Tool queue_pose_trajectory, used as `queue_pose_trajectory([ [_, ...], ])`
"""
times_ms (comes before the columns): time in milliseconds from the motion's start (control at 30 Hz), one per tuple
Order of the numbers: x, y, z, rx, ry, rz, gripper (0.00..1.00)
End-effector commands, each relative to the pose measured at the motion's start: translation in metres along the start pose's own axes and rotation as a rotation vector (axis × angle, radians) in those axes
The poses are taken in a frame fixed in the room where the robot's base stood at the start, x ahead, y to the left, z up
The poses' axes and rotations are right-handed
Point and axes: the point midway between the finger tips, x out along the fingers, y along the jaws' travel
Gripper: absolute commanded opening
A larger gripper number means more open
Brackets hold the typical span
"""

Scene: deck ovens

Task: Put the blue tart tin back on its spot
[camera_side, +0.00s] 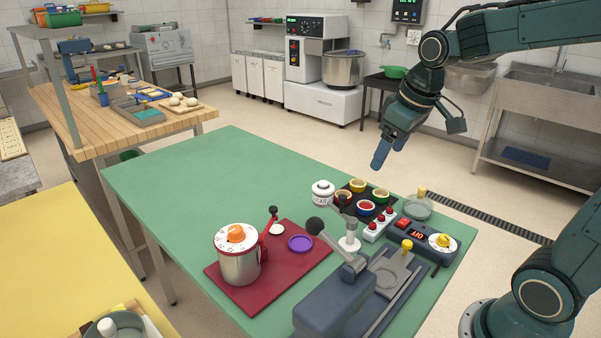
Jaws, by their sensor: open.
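The blue tart tin (366,213) is a small round tin with a blue rim and red inside. It stands at the near corner of a dark tray (372,186), close to the white block with red knobs. Other small tins share the tray: a yellow one (358,186), a green one (380,195) and an orange one (343,197). I cannot tell whether the blue tin sits fully in a marked spot. My gripper (379,166) hangs in the air above and beyond the tray, pointing down, apart from the tins. It is open and empty; its finger gap is hard to see.
A red-knobbed block (379,223), a control box (424,240) and a grey press (345,296) crowd the near side. A red board (290,269) holds a steel pot (238,257). The green table's (205,180) far left is clear.

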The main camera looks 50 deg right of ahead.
Motion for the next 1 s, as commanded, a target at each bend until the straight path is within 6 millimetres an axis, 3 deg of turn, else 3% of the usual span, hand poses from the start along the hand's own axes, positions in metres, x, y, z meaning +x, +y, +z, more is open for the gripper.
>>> queue_pose_trajectory([
  [300,-0.036,-0.044,0.057,0.021,0.087,-0.009,0.72],
  [600,-0.048,-0.068,0.108,0.047,0.155,-0.032,0.72],
  [800,-0.049,-0.073,0.123,0.057,0.173,-0.042,0.72],
  [1000,-0.048,-0.074,0.125,0.060,0.173,-0.043,0.72],
])
